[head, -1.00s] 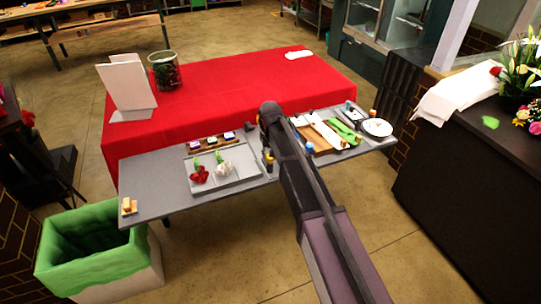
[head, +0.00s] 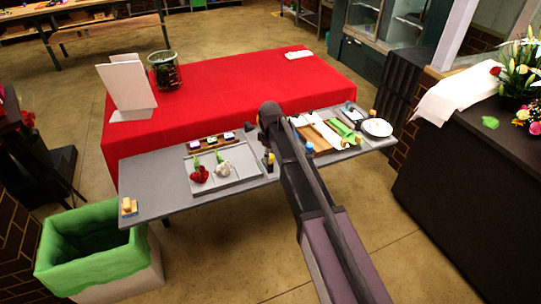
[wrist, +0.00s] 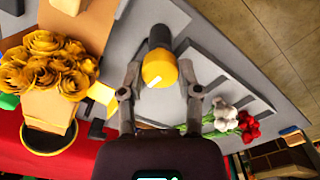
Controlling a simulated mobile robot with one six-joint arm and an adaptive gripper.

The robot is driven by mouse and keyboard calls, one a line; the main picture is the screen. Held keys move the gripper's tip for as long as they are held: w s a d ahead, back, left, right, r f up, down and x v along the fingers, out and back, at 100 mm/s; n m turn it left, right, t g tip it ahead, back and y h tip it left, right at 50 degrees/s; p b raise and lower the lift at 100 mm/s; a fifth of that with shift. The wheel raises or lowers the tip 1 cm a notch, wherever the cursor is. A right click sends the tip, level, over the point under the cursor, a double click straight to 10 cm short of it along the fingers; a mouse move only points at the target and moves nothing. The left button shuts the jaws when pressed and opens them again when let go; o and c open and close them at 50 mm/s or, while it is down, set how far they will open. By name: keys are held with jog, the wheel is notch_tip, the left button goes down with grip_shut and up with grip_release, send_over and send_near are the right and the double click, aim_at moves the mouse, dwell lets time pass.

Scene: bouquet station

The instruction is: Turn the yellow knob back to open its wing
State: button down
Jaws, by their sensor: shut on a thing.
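The yellow knob (wrist: 159,68) is a rounded cap at the end of a dark cylinder (wrist: 159,37) in the wrist view. My gripper (wrist: 160,75) has one finger on each side of the knob and is shut on it. In the head view my arm hides most of the knob; a small yellow piece (head: 271,158) shows beside my gripper. The grey left part of the station top (head: 160,204) extends flat to the left of my arm. I cannot tell which panel is the knob's wing.
A tray (head: 238,182) with a red and a white flower lies left of my arm. A blue-topped piece (head: 309,148) stands to its right. Yellow flowers (wrist: 45,65) are close on the left in the wrist view. A green-lined bin (head: 95,222) stands below the left end.

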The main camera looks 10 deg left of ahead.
jog(key=shift+n, duration=0.7)
jog(key=shift+c, duration=1.5)
grip_release()
jog(key=shift+m, duration=0.4)
